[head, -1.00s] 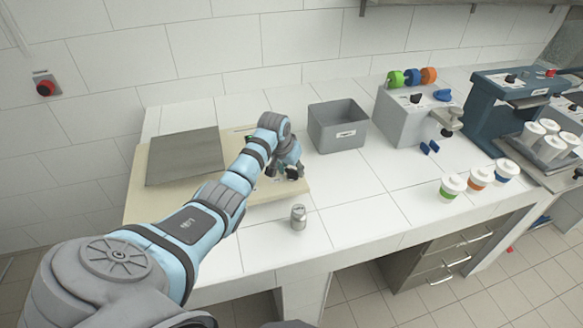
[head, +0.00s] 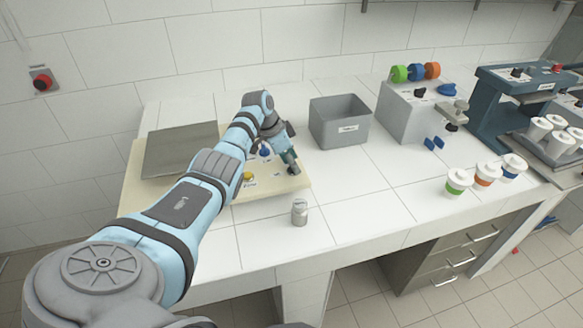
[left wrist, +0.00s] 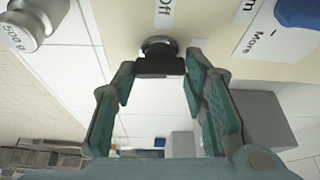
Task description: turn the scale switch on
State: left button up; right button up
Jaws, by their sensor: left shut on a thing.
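The scale is a cream base (head: 222,213) with a grey plate (head: 183,152) at its left, on the counter. Its switch (left wrist: 160,58), a metal collar with a black grip, shows in the left wrist view beside a label (left wrist: 168,14) that appears to read "Off". My left gripper (head: 292,168) is over the right part of the base. In the left wrist view its teal-padded fingers (left wrist: 162,72) are on both sides of the black grip, shut on it. The gripper hides the switch in the head view. My right gripper is not in view.
A blue button (head: 265,152) and a yellow button (head: 248,177) sit on the base. A metal weight (head: 299,213) stands close in front, marked 500 g in the left wrist view (left wrist: 28,22). A grey bin (head: 339,124) stands behind right. Lidded cups (head: 456,184) stand far right.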

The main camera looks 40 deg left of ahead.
pick_arm(q)
jog(key=shift+m+b, duration=0.5)
jog(key=shift+b, duration=0.05)
jog(key=shift+h, duration=0.3)
jog(key=o, duration=1.2)
jog(key=shift+c, duration=0.2)
jog(key=v, duration=1.2)
jog(key=shift+w, duration=0.25)
jog(key=shift+d, duration=0.15)
